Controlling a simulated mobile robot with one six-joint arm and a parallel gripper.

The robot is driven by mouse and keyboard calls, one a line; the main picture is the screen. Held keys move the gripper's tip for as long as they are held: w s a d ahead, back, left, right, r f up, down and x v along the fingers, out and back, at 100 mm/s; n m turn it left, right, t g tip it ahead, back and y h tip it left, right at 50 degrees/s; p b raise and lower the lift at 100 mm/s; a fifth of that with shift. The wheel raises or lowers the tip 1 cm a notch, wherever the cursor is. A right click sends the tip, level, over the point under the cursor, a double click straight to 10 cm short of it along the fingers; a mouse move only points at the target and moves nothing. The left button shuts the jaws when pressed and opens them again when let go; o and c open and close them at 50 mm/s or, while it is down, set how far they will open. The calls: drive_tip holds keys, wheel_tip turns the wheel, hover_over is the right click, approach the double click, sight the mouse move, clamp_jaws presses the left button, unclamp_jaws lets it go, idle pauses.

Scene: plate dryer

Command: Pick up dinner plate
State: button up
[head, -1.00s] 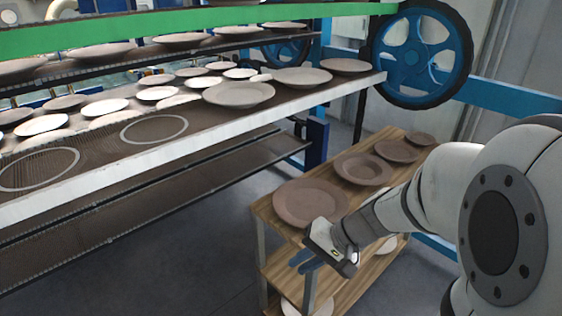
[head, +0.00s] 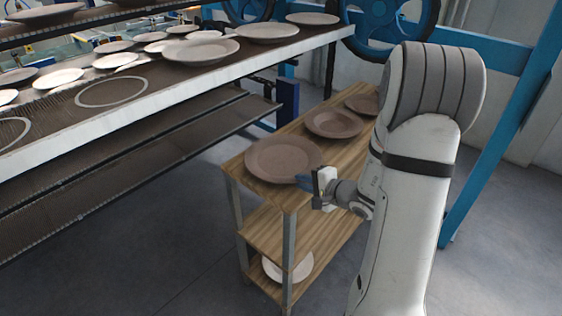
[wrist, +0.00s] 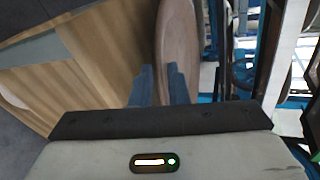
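A brown dinner plate (head: 283,158) lies flat on the top of a wooden cart, at its near end. My gripper (head: 303,181) is at the plate's near right rim, with its blue fingers pointing towards it. In the wrist view the picture is turned sideways, and the plate (wrist: 178,40) shows as a narrow brown oval beyond the fingers. The two fingers of my gripper (wrist: 161,82) stand apart with a gap between them, in line with the plate's rim. I cannot tell whether they touch it.
More brown plates (head: 333,123) lie farther back on the wooden cart (head: 275,196). A pale plate (head: 288,266) is on its lower shelf. The dryer rack (head: 190,115) at left holds several plates and empty rings. A blue wheel (head: 392,28) stands behind. Floor is clear in front.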

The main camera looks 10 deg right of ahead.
sight(296, 181)
drive_tip(key=shift+x, duration=1.9)
drive_tip(key=shift+w+d, duration=0.1)
drive_tip(key=shift+d, duration=0.05)
drive_tip(key=shift+c, duration=0.4)
clamp_jaws()
drive_tip(key=shift+f, duration=0.15)
